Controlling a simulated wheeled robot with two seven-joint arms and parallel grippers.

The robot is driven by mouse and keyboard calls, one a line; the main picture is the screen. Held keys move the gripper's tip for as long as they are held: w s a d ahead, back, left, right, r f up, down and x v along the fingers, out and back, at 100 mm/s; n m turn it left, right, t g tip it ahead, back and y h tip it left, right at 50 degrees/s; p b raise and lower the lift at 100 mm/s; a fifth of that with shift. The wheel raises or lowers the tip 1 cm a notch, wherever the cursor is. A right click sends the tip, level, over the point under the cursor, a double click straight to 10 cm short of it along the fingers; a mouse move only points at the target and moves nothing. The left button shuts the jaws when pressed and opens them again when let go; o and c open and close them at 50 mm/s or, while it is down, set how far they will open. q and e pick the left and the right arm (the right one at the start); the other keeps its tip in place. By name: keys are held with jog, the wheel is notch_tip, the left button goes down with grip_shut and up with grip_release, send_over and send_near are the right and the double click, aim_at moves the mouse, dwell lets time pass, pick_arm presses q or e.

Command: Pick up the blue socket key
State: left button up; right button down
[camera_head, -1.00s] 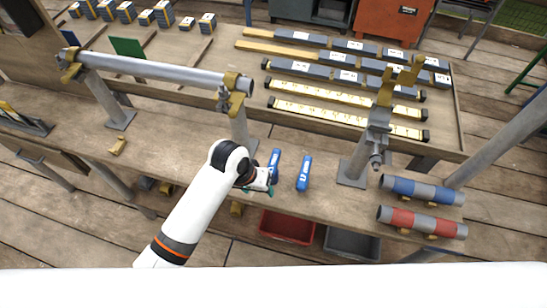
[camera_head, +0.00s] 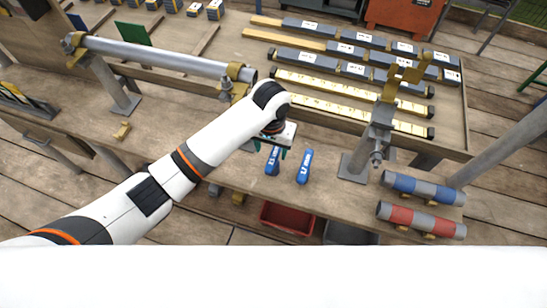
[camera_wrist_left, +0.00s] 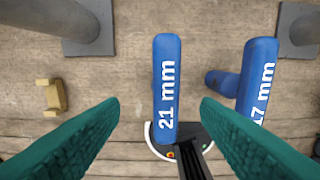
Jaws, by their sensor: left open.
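Two blue socket keys lie on the wooden bench. The one marked 21 mm (camera_head: 272,165) is on the left; it also shows in the left wrist view (camera_wrist_left: 166,75). The one marked 17 mm (camera_head: 304,168) is to its right, and it also shows in the left wrist view (camera_wrist_left: 257,75). My left gripper (camera_head: 271,149) is open and empty, over the far end of the 21 mm key. In the left wrist view its teal fingers (camera_wrist_left: 160,103) stand on either side of the 21 mm handle, apart from it. My right gripper is not in view.
A post with a yellow bracket (camera_head: 372,145) stands to the right of the keys. A pipe (camera_head: 165,55) rests on two posts at the left. Blue (camera_head: 422,188) and red (camera_head: 420,219) banded tubes lie at the right. A red bin (camera_head: 287,217) sits below the bench's near edge.

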aim_at(274, 155)
pick_arm(q)
jog(key=shift+w+d+f+p, duration=0.1)
jog(key=shift+d+f+p, duration=0.05)
jog(key=shift+f, duration=0.95)
jog(key=shift+d+f+p, duration=0.1)
jog(key=shift+f+p, duration=0.1)
jog(key=shift+f, duration=0.95)
jog(key=shift+w+d+f+p, duration=0.1)
jog(key=shift+d+f+p, duration=0.05)
jog(key=shift+f, duration=0.95)
jog(key=shift+r, duration=0.1)
grip_shut()
